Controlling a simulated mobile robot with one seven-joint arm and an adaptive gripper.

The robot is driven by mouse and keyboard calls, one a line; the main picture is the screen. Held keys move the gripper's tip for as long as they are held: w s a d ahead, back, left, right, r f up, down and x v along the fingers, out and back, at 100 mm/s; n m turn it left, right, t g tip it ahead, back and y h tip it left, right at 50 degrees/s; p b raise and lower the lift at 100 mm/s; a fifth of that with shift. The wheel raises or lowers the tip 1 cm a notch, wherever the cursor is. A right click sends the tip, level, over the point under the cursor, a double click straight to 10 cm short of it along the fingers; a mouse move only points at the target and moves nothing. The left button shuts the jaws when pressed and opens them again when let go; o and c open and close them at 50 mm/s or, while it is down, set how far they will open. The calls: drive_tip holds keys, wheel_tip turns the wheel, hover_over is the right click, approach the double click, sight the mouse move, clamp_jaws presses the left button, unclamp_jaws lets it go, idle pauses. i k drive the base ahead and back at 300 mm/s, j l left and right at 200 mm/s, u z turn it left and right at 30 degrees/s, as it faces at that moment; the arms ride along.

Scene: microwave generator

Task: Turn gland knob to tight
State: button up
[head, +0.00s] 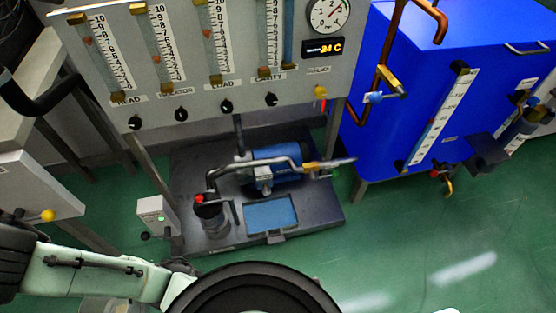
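I cannot tell for sure which part is the gland knob; no label reading gland is legible. The pump set stands on a dark base plate (325,213), with a blue motor (277,163) and bent grey piping. A red knob (199,199) tops a dark cylindrical part at the front left of the plate. A small yellow fitting (311,167) sits on the pipe at the right. My pale arm crosses the lower left, below and apart from the pump set. My gripper is not seen.
Above the pump, a grey panel (196,103) carries several flow tubes, black knobs and a round gauge (328,14). A blue tank (425,75) with pipes and valves stands right. A white box (157,215) stands left of the plate. Green floor (420,240) is clear at lower right.

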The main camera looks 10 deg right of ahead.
sight(266, 190)
drive_tip(key=k+l+z, duration=0.25)
drive_tip(key=k, duration=0.2)
drive_tip(key=k+l+z, duration=0.3)
drive_tip(key=k+l, duration=0.1)
drive_tip(key=l, duration=0.05)
